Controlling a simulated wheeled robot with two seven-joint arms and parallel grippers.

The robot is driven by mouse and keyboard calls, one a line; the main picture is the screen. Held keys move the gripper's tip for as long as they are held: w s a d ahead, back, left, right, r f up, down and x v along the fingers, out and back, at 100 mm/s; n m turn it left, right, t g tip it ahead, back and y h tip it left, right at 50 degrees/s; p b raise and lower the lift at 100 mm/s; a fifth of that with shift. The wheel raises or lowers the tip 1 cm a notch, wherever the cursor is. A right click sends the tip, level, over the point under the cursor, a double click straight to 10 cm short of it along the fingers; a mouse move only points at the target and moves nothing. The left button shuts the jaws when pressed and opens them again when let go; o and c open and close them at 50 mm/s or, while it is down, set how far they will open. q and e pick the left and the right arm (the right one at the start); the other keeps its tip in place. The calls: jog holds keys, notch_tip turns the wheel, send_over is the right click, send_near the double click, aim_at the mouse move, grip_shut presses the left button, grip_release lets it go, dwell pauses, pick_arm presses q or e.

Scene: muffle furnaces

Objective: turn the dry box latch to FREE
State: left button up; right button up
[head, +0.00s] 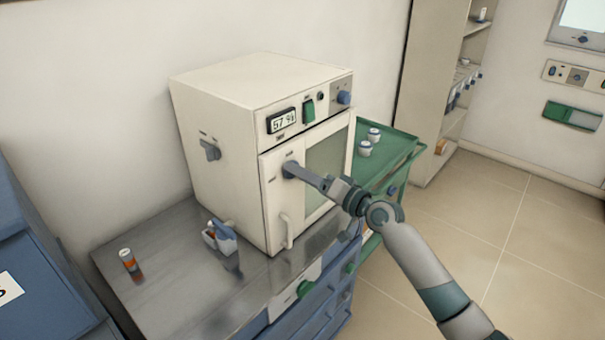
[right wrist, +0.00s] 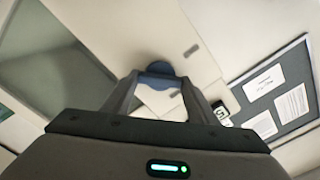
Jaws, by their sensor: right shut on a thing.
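The dry box (head: 222,115) is a cream cabinet with a windowed front door (head: 280,200), standing on a metal-topped bench. Its blue-grey latch (head: 287,168) is on the upper left of that door. My right gripper (head: 299,173) reaches in from the right and is shut on the latch. In the right wrist view the round blue latch (right wrist: 158,70) sits between the two fingertips of my right gripper (right wrist: 160,80). Small dark marks lie near it, too blurred to read. The fingers partly hide the latch. My left gripper is not in view.
The door has a pale vertical handle (head: 286,230) below the latch. A grey side knob (head: 209,148), a green switch (head: 309,111) and a blue dial (head: 344,97) are on the box. An orange cylinder (head: 129,262) and a small container (head: 220,236) stand on the bench (head: 185,285).

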jog(key=shift+m+p, duration=1.6)
jog(key=shift+m, duration=2.6)
jog(key=shift+f, duration=0.1)
jog(key=o, duration=1)
jog(key=shift+o, duration=0.2)
jog(key=b+v, duration=0.5)
jog(key=v, duration=1.2)
jog(key=shift+d, duration=0.2)
